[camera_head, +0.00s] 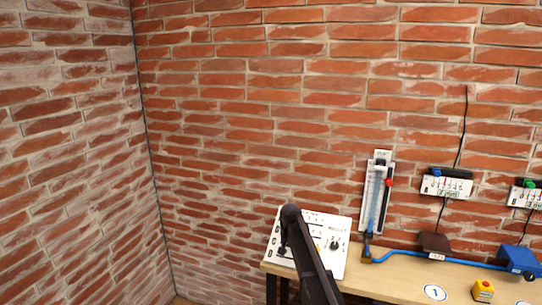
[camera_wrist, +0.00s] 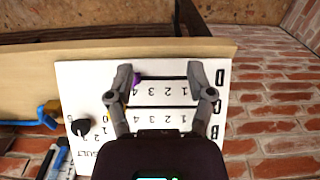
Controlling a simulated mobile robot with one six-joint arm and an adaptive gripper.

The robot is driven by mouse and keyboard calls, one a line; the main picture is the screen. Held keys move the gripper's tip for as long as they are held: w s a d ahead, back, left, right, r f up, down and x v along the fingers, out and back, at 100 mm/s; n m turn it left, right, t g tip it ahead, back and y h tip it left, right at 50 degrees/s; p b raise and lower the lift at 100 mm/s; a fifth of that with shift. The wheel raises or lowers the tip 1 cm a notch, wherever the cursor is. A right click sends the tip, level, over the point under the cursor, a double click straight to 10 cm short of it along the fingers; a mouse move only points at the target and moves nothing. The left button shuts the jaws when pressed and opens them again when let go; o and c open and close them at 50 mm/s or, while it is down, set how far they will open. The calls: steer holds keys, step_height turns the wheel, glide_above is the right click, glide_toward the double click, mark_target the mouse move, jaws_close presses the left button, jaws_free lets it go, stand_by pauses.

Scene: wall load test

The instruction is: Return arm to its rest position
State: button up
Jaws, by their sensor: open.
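My gripper (camera_wrist: 161,88) is open in the wrist view. Its two fingers stand apart over a white panel (camera_wrist: 75,90) with printed numbers and letters, and nothing shows held between them. I cannot tell whether the fingers touch the panel. A dark knob (camera_wrist: 80,127) and a purple piece (camera_wrist: 137,79) show on the panel. In the head view my dark arm reaches over the same white panel (camera_head: 340,225) at the left end of the table and hides part of it.
The wooden table (camera_head: 390,280) runs along the brick wall. A gauge with a blue tube (camera_head: 376,195) is mounted right of the panel. A brown block (camera_head: 434,242), a blue box (camera_head: 518,258) and a yellow box with a red button (camera_head: 483,291) stand farther right. Wall meters (camera_head: 446,187) hang above.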

steer(key=s+d+n, duration=0.1)
steer(key=s+d, duration=0.2)
steer(key=s, duration=0.7)
steer(key=s+d+n, duration=0.1)
steer(key=s+d, duration=0.3)
steer(key=s, duration=0.6)
steer(key=s+d+n, duration=0.1)
steer(key=s+d, duration=0.2)
steer(key=s, duration=0.8)
steer(key=shift+d+n, duration=0.2)
steer(key=shift+n, duration=0.1)
steer(key=shift+s, duration=0.1)
stand_by(1.7)
